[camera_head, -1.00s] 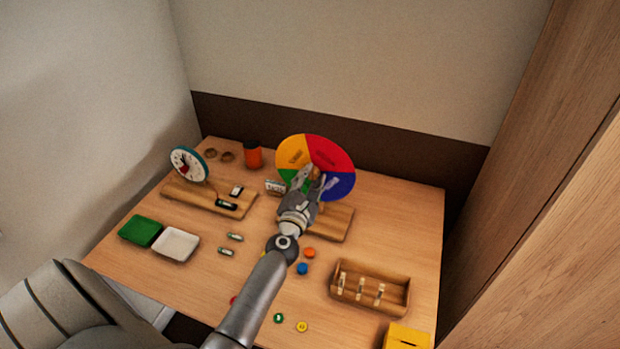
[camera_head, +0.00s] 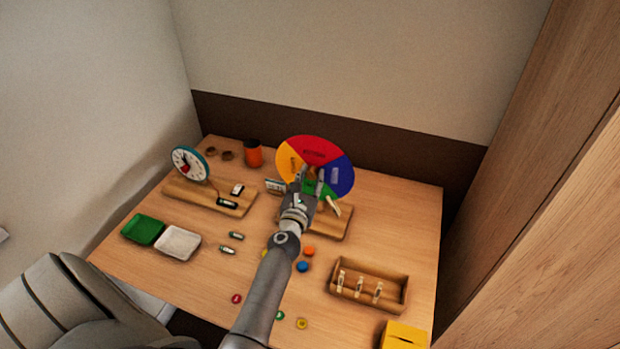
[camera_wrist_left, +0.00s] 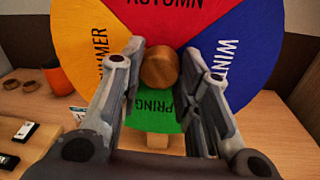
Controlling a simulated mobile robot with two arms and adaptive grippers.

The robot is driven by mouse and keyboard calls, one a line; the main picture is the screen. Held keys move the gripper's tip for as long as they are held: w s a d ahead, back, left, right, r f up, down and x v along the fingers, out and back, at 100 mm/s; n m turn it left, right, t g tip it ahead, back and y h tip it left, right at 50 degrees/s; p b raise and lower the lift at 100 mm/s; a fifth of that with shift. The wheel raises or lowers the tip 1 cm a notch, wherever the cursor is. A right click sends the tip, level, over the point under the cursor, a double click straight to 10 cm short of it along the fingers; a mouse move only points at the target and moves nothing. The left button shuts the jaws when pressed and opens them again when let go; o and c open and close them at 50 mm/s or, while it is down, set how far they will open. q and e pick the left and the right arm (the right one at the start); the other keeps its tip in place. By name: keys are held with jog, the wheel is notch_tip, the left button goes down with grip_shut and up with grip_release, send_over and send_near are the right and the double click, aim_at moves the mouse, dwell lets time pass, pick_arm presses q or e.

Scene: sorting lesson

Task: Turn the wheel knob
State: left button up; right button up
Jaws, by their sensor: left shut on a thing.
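The season wheel (camera_head: 316,150) stands upright on a wooden base (camera_head: 330,226), with red at the top, yellow left, blue right and green at the bottom. In the left wrist view the round wooden wheel knob (camera_wrist_left: 160,68) is at the wheel's centre. My left gripper (camera_head: 310,181) is in front of the wheel. In the left wrist view its fingers are on either side of the knob, shut on it. In the head view the gripper hides the knob. My right gripper is not in view.
A clock on a wooden board (camera_head: 190,163) and an orange cup (camera_head: 253,155) stand to the left. Green (camera_head: 142,229) and white (camera_head: 178,243) trays are at front left. A wooden box (camera_head: 369,287) and a yellow box (camera_head: 404,338) are at front right. Small counters lie near my arm.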

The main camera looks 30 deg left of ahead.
pick_arm(q)
jog(key=shift+f, duration=0.1)
jog(key=o, duration=1)
jog(key=shift+o, duration=0.2)
jog(key=shift+s, duration=0.1)
jog(key=v, duration=1.2)
